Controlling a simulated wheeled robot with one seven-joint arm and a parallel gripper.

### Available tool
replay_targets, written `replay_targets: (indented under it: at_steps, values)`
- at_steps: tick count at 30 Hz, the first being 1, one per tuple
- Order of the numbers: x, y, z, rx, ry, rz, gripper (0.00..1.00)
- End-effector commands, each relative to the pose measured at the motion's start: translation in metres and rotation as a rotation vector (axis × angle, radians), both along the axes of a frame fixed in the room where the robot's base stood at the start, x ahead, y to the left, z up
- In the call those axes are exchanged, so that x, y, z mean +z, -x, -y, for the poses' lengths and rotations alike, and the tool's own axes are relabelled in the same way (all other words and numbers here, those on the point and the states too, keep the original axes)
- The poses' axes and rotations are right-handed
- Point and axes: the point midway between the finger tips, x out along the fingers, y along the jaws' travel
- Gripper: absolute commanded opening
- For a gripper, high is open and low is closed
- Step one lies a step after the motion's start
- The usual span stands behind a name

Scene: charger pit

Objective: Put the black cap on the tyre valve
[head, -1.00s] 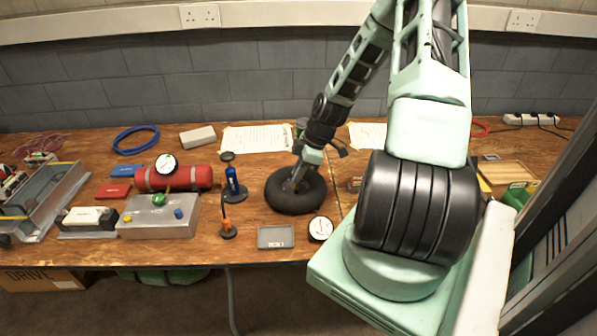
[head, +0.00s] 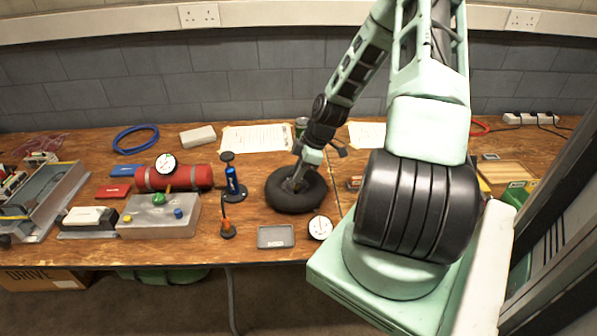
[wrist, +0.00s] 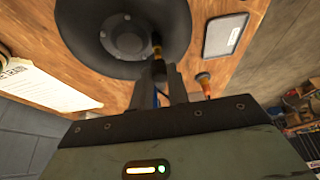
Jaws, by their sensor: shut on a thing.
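The black tyre (head: 285,204) lies flat on the wooden bench, and its dark hub and rim also show in the wrist view (wrist: 85,42). The cap is mostly hidden by the fingers. It appears in line with the valve; I cannot tell whether they touch.
A grey tray (head: 276,237) and a white dial gauge (head: 320,228) lie in front of the tyre. A red cylinder (head: 190,178) lies further left. Papers (head: 255,138) lie behind.

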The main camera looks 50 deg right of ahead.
Motion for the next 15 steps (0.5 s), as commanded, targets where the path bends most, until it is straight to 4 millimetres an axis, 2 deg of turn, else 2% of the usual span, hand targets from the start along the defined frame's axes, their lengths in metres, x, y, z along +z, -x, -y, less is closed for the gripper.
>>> replay_targets:
  at_steps: [15]
  values:
    - [-0.0119,0.0000,0.0000,0.000,0.000,0.000,0.00]
